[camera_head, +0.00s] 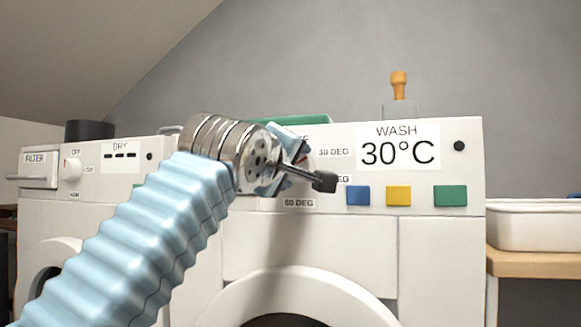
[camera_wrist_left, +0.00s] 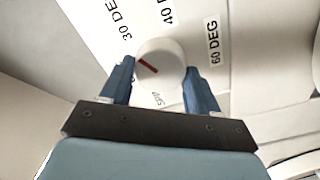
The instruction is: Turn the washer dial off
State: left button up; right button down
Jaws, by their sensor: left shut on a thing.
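The washer (camera_head: 310,240) is a white front-loader; its display (camera_head: 400,147) reads WASH 30°C. The washer dial (camera_wrist_left: 170,55) is a round white knob with a red mark. In the left wrist view it sits between my finger pads, with the mark toward the 30 DEG side. Labels for 40 DEG, 60 DEG and SPIN surround it. My left gripper (camera_head: 294,162) is shut on the dial; it also shows in the left wrist view (camera_wrist_left: 162,85). In the head view the gripper hides most of the dial and some labels. My right gripper is not in view.
A dryer (camera_head: 110,205) with its own dial (camera_head: 72,170) stands at the left. Blue (camera_head: 358,196), yellow (camera_head: 398,196) and green (camera_head: 450,196) buttons lie right of the gripper. A white basin (camera_head: 535,228) rests on a wooden surface at the right.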

pick_arm(q)
jog(key=n+b, duration=0.1)
jog(key=n, duration=1.1)
jog(key=shift+f, duration=0.15)
dwell(0.6)
jog(key=o, duration=1.1)
jog(key=shift+c, duration=0.2)
jog(key=b+v, duration=0.2)
jog(key=v, duration=1.1)
jog(key=shift+s+b, duration=0.35)
